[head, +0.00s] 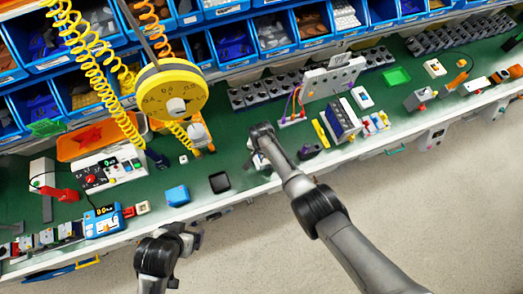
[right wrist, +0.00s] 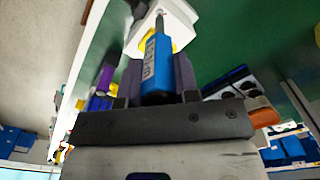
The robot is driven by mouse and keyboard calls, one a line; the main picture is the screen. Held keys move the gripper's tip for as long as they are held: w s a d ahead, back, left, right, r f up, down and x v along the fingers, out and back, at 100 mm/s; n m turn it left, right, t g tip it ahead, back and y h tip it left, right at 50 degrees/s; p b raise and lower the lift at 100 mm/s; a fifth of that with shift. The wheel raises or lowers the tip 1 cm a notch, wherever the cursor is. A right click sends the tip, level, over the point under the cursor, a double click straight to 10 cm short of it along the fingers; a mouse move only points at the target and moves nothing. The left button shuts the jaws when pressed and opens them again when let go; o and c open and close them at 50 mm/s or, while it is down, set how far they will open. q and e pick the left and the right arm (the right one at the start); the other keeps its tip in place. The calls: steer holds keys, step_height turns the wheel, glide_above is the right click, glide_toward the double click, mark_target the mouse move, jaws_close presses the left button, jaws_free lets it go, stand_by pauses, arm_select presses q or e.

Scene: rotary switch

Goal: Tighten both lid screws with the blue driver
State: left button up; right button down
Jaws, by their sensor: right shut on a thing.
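The blue driver (right wrist: 157,68) is between the dark fingers of my right gripper (right wrist: 155,85) in the right wrist view. Its thin shaft points away from the gripper, overlapping a white housing with yellow parts (right wrist: 178,20). I cannot tell whether the tip touches it, and no lid screws can be made out. In the head view my right gripper (head: 255,162) is low over the green bench; the driver cannot be made out there. My left gripper (head: 188,238) is in front of the bench edge, away from the objects; its finger opening is unclear.
The green bench (head: 240,158) carries a blue block (head: 177,195), a black tray (head: 219,182) and a white control box (head: 110,170). A yellow reel (head: 172,90) and coiled yellow cords hang above. Blue bins line the back. A grey panel (head: 332,78) stands right of my right gripper.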

steer(key=shift+r+p, duration=1)
steer(key=shift+r, duration=0.15)
steer(key=shift+r+p, duration=0.55)
steer(key=shift+r, duration=0.45)
